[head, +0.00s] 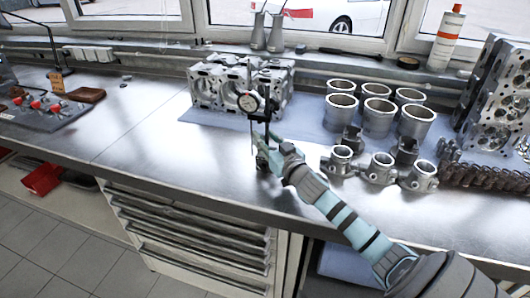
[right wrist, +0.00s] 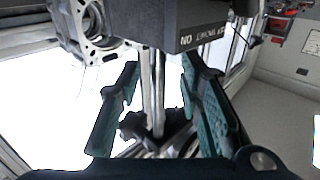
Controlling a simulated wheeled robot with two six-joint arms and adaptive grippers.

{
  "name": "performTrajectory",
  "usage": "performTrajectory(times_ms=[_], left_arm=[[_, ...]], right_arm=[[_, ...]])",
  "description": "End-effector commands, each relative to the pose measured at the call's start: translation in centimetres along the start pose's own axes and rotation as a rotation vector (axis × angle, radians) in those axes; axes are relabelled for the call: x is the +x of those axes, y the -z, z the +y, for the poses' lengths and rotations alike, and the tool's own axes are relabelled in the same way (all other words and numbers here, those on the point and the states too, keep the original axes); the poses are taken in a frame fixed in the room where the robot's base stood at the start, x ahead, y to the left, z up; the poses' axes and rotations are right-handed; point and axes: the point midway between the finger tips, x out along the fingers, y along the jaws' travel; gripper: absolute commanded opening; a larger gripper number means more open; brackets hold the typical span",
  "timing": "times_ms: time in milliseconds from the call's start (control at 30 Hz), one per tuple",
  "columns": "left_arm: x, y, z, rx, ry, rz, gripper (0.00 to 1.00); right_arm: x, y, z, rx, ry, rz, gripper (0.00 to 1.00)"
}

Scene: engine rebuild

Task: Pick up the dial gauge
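The dial gauge (head: 249,102) has a round white face and a dark stand. It stands upright on the bench, in front of the grey engine block. My right gripper (head: 262,143) is at the stand, below the gauge face. In the right wrist view, my right gripper (right wrist: 160,95) is open, with teal fingers on both sides of the stand's metal rods (right wrist: 153,85). Gaps show between fingers and rods. The stand's dark box-shaped base (right wrist: 205,22) with lettering is at the top of that view. My left gripper is not in view.
The engine block (head: 205,85) is close behind the gauge. Several metal cylinders (head: 376,117) and pistons (head: 381,170) stand to the right. A cylinder head (head: 497,95) stands at far right.

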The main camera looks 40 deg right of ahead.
Motion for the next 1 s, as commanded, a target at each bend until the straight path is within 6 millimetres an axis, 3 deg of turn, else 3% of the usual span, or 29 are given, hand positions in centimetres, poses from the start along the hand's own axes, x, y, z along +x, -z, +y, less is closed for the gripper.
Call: performTrajectory(times_ms=[100,300,800,1000], left_arm=[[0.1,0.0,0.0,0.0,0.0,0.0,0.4],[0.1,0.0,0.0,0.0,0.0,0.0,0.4],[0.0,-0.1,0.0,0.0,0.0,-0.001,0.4],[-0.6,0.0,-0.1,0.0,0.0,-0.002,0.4]], right_arm=[[0.0,-0.1,0.0,-0.001,0.0,-0.001,0.3],[-0.1,-0.1,0.0,-0.002,0.0,-0.001,0.0],[-0.1,0.2,0.0,-0.003,0.001,0.004,0.0],[-0.1,1.9,0.0,-0.005,0.002,0.006,0.0]])
